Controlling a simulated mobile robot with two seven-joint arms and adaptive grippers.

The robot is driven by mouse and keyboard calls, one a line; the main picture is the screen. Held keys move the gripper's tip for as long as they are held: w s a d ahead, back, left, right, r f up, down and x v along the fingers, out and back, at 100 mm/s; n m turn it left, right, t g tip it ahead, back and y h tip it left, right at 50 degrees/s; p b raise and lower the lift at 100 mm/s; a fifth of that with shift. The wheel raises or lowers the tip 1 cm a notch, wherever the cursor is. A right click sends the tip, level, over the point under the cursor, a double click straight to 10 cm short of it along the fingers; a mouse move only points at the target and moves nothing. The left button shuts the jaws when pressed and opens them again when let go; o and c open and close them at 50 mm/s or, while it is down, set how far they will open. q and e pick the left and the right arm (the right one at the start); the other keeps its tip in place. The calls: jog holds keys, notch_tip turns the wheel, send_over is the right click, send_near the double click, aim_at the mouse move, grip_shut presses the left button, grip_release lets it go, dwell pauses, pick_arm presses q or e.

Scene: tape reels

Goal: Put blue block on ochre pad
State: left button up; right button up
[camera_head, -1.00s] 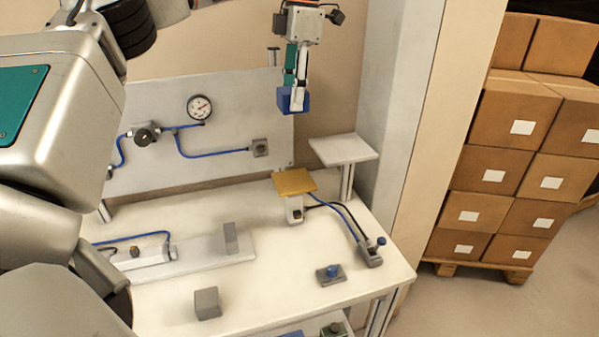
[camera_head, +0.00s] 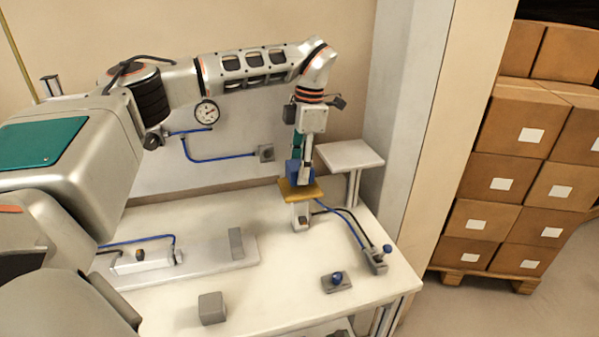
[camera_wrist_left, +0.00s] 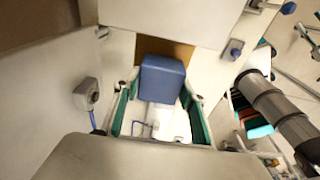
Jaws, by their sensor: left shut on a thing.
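The blue block (camera_head: 294,172) is held between the fingers of my left gripper (camera_head: 301,166), low over the ochre pad (camera_head: 312,192). The block looks upright; I cannot tell whether its underside touches the pad. The pad is a small square plate on a short white post, partly hidden by the block and fingers. In the left wrist view the blue block (camera_wrist_left: 162,78) sits between the green-sided fingers, with part of the ochre pad (camera_wrist_left: 165,47) showing beyond it. My right gripper is not in view.
A white raised plate (camera_head: 350,154) stands right of the pad, close to the gripper. A grey block (camera_head: 212,308) and a blue-knobbed switch (camera_head: 337,281) lie on the white table (camera_head: 270,270). A panel with a gauge (camera_head: 207,112) stands behind. Stacked cartons (camera_head: 490,190) are at right.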

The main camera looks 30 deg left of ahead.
pick_arm(q)
jog(key=shift+a+f, duration=0.1)
jog(key=shift+f, duration=0.8)
jog(key=shift+f, duration=0.15)
jog(key=o, duration=1.2)
jog(key=shift+o, duration=0.2)
